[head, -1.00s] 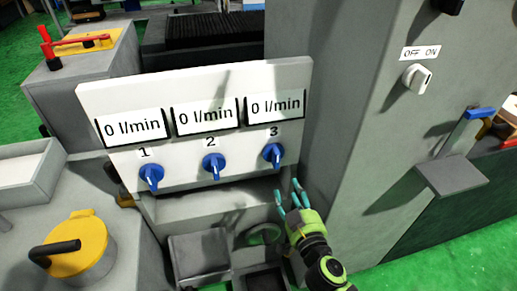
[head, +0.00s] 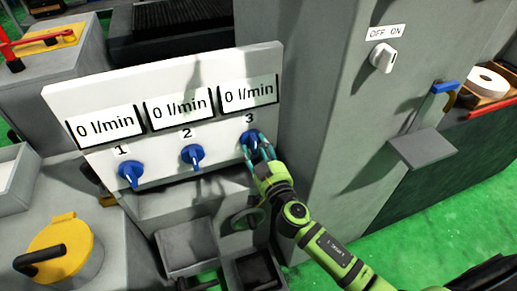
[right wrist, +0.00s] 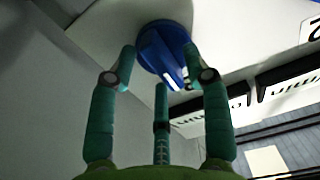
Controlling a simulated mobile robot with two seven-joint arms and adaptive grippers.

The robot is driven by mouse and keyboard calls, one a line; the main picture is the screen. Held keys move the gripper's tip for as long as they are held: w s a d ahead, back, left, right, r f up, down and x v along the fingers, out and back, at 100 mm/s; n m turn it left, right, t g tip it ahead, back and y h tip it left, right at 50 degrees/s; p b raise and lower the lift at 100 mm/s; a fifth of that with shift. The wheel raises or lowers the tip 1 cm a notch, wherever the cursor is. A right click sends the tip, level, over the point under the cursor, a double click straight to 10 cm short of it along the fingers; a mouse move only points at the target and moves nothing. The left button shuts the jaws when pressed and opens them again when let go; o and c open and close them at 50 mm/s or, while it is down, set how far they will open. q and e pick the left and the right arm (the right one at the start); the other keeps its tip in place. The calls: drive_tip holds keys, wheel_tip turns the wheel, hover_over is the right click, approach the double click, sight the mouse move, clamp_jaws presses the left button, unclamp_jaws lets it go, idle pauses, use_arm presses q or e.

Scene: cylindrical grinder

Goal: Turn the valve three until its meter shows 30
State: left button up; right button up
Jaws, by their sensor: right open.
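The blue valve three (head: 251,141) is on the white panel (head: 70,97), under the number 3. Its meter (head: 248,94) above reads 0 l/min. My right gripper (head: 262,150) is at valve three, with its teal fingers open around or just in front of the knob. In the right wrist view the blue knob (right wrist: 165,50) lies ahead of the spread fingers (right wrist: 162,75); I cannot tell whether they touch it. My left gripper is not in view.
Blue valves one (head: 130,173) and two (head: 192,156) sit to the left, their meters also at 0 l/min. A grey cabinet with an OFF/ON switch (head: 383,57) stands to the right. A yellow lid with a black handle (head: 62,250) is at lower left.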

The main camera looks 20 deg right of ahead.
clamp_jaws()
drive_tip(key=shift+n, duration=0.4)
drive_tip(key=n, duration=0.8)
drive_tip(key=shift+a+r+n, duration=0.1)
drive_tip(key=shift+r+n, duration=0.05)
drive_tip(key=shift+n, duration=0.15)
drive_tip(key=n, duration=0.4)
drive_tip(key=shift+a+p, duration=0.1)
drive_tip(key=shift+p, duration=0.25)
drive_tip(key=shift+a+n+p, duration=0.1)
drive_tip(key=shift+n+p, duration=0.25)
drive_tip(key=shift+n, duration=2.45)
